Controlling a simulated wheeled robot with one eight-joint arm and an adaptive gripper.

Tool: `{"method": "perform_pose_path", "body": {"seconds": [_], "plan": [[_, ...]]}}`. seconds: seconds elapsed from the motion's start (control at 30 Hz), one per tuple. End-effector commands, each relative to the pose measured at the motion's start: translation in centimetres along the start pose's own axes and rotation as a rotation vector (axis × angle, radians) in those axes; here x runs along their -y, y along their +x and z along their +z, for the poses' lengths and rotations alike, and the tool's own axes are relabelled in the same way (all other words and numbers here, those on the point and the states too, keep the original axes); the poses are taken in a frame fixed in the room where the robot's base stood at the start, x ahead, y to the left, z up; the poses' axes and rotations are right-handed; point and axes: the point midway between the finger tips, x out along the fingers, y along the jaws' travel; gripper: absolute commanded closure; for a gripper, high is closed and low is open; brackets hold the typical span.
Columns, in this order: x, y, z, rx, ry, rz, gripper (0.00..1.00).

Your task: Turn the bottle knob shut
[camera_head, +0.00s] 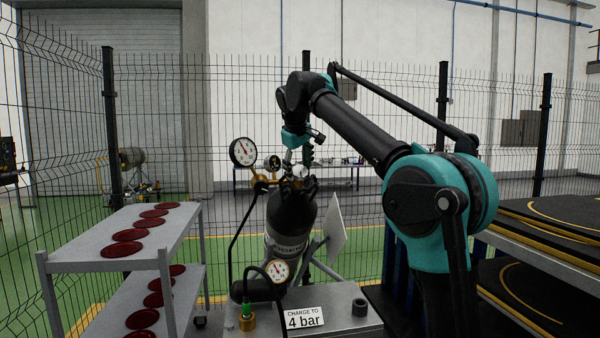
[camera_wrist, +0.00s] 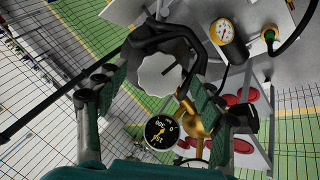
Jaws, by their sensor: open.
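In the wrist view the knob (camera_wrist: 160,75) shows face-on, inside the guard (camera_wrist: 170,40). My gripper (camera_head: 298,145) is just above the knob. In the wrist view its two fingers (camera_wrist: 163,108) are apart, one on each side of the knob. Whether they reach down beside it, I cannot tell; no contact shows.
A brass regulator (camera_wrist: 195,125) and a dark-faced gauge (camera_wrist: 160,132) lie close to the right finger. A large white gauge (camera_head: 243,152) stands left of the bottle. A lower gauge (camera_head: 277,271) and a "4 bar" sign (camera_head: 304,318) are in front. A shelf (camera_head: 150,225) holds red discs.

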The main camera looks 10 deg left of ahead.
Motion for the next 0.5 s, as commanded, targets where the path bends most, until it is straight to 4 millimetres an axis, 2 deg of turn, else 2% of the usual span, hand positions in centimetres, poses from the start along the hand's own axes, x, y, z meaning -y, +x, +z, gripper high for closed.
{"method": "perform_pose_path", "body": {"seconds": [0.2, 0.5], "plan": [[0.0, 1.7, 0.0, -0.001, 0.0, 0.0, 0.32], [0.0, 1.9, 0.0, 0.0, -0.001, 0.0, 0.32]]}}
